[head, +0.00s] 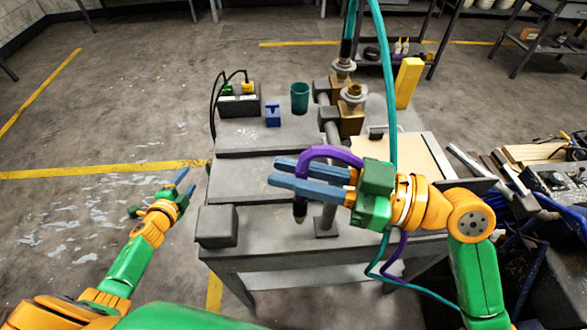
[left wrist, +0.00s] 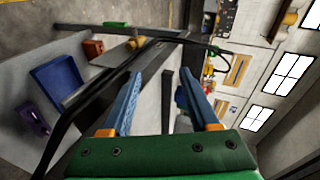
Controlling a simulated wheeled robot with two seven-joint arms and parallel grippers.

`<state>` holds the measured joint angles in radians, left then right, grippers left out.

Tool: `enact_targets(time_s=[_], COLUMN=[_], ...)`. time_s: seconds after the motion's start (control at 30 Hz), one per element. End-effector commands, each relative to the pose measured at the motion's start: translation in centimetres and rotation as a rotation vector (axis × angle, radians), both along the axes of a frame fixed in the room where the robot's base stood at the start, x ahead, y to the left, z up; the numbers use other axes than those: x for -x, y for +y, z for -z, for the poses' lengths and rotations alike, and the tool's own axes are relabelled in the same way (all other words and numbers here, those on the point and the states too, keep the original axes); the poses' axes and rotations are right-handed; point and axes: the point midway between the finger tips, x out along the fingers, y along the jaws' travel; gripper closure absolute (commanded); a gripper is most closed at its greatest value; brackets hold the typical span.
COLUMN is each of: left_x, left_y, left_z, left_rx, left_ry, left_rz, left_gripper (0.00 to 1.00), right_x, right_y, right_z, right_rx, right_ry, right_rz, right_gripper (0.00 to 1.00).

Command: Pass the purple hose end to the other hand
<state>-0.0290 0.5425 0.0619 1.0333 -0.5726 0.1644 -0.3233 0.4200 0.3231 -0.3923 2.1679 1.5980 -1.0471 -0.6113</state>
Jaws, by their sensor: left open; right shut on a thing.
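The purple hose (head: 326,151) arcs over the fingers of my right gripper (head: 277,173), above the front of the grey workbench. Its end (head: 300,211) hangs down with a dark tip below the fingers. My right gripper is shut on the purple hose, its fingers pointing left. My left gripper (head: 186,181) is open and empty, left of the bench and well apart from the hose end. Its two blue fingers also show spread in the left wrist view (left wrist: 158,100), with nothing between them. The exact grip on the hose is partly hidden by the fingers.
The grey workbench (head: 235,180) carries a black box with cables (head: 238,106), a small blue part (head: 272,114), a green cup (head: 299,98) and pipe fittings (head: 351,110). A teal hose (head: 388,80) hangs down beside a yellow block (head: 408,83). Floor left of the bench is open.

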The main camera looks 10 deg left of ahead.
Motion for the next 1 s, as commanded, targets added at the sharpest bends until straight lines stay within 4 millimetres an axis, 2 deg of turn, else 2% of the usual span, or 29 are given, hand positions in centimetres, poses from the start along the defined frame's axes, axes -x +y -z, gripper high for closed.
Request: enact_targets(time_s=[0.03, 0.1, 0.17, 0.23, 0.3, 0.37, 0.4, 0.5, 0.6, 0.7, 0.83, 1.0], left_x=[2.6, 6.3, 9.6, 13.4, 17.0, 20.1, 22.1, 26.8, 30.6, 33.3, 35.0, 35.2], left_y=[1.0, 1.6, 1.1, -0.4, -2.8, -5.4, -7.3, -12.1, -16.4, -19.4, -21.4, -21.6], left_z=[2.7, 6.6, 9.8, 13.3, 16.5, 18.9, 20.3, 22.9, 24.3, 25.0, 25.3, 25.3], left_rx=[0.003, 0.039, 0.097, 0.190, 0.299, 0.396, 0.461, 0.610, 0.722, 0.793, 0.835, 0.842], left_ry=[0.078, 0.186, 0.272, 0.365, 0.450, 0.520, 0.564, 0.669, 0.757, 0.821, 0.861, 0.866], left_rz=[-0.053, -0.132, -0.201, -0.284, -0.368, -0.443, -0.494, -0.619, -0.726, -0.806, -0.858, -0.867], left_gripper=[0.39, 0.39, 0.39, 0.39, 0.39, 0.39, 0.39, 0.39, 0.39, 0.39, 0.39, 0.39], right_x=[0.0, 0.0, 0.0, 0.0, 0.0, 0.0, 0.0, 0.0, 0.0, 0.0, 0.0, 0.0], right_y=[0.0, 0.0, 0.0, 0.0, 0.0, 0.0, 0.0, 0.0, 0.0, 0.0, 0.0, 0.0], right_z=[0.0, 0.0, 0.0, 0.0, 0.0, 0.0, 0.0, 0.0, 0.0, 0.0, 0.0, 0.0], right_rx=[0.000, 0.000, 0.000, 0.000, 0.000, 0.000, 0.000, 0.000, 0.000, 0.000, 0.000, 0.000], right_ry=[0.000, 0.000, 0.000, 0.000, 0.000, 0.000, 0.000, 0.000, 0.000, 0.000, 0.000, 0.000], right_rz=[0.000, 0.000, 0.000, 0.000, 0.000, 0.000, 0.000, 0.000, 0.000, 0.000, 0.000, 0.000], right_gripper=[1.00, 1.00, 1.00, 1.00, 1.00, 1.00, 1.00, 1.00, 1.00, 1.00, 1.00, 1.00])
